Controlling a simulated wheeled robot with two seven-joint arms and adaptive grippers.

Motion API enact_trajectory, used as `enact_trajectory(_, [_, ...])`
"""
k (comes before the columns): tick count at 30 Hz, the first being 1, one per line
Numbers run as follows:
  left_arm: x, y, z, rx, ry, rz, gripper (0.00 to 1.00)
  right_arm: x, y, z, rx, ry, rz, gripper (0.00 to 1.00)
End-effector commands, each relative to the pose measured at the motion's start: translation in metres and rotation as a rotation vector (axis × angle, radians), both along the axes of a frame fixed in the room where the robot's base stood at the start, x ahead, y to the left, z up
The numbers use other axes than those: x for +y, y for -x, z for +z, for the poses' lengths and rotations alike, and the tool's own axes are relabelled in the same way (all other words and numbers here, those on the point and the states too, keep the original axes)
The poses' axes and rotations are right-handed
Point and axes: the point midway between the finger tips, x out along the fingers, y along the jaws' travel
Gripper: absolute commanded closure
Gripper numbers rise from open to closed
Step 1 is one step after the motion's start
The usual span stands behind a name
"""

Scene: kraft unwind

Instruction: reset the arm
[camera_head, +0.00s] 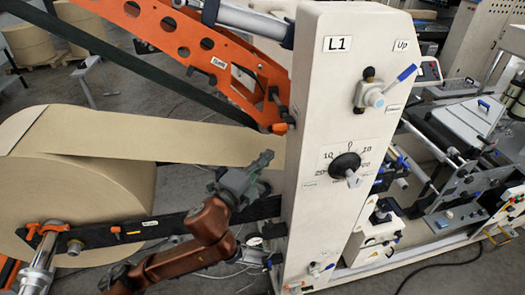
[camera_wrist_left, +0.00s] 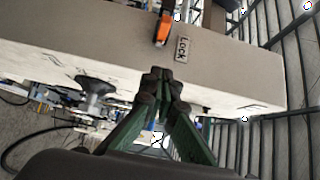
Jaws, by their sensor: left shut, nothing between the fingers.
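My left arm, brown-red, comes in from the bottom left in the head view. Its grey-green gripper (camera_head: 264,157) points up and right, in front of the kraft web and left of the white L.1 column (camera_head: 334,120). In the left wrist view the green fingers of the gripper (camera_wrist_left: 160,78) meet at the tips, shut with nothing between them. Beyond them the column (camera_wrist_left: 215,85) lies across the picture, with a LOCK label and an orange lever (camera_wrist_left: 163,28). A dark round knob (camera_wrist_left: 97,88) shows left of the fingers. My right gripper is not in view.
A large kraft roll (camera_head: 85,200) stands at the left, its web (camera_head: 150,135) running toward the column. An orange perforated arm (camera_head: 200,50) slants above it. The column carries a black dial (camera_head: 345,165) and a blue-handled valve (camera_head: 375,97). A dark bar (camera_head: 150,225) runs low behind my arm.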

Motion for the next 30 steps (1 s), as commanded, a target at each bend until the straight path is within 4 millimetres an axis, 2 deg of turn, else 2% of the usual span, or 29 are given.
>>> enact_trajectory(9, [0.011,0.005,-0.001,0.0,-0.001,0.008,1.0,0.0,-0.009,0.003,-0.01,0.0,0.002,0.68])
enact_trajectory(21, [0.014,0.002,-0.005,0.008,0.003,0.015,1.0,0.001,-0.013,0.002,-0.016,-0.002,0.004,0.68])
enact_trajectory(23, [0.017,-0.005,-0.016,0.026,0.011,0.025,1.0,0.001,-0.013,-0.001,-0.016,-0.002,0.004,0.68])
enact_trajectory(26, [0.028,-0.027,-0.054,0.086,0.046,0.059,1.0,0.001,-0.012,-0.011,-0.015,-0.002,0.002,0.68])
enact_trajectory(29, [0.046,-0.057,-0.114,0.174,0.095,0.109,1.0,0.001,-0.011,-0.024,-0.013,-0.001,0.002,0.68])
enact_trajectory(30, [0.054,-0.069,-0.14,0.211,0.118,0.132,1.0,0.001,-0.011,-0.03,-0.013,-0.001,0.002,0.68])
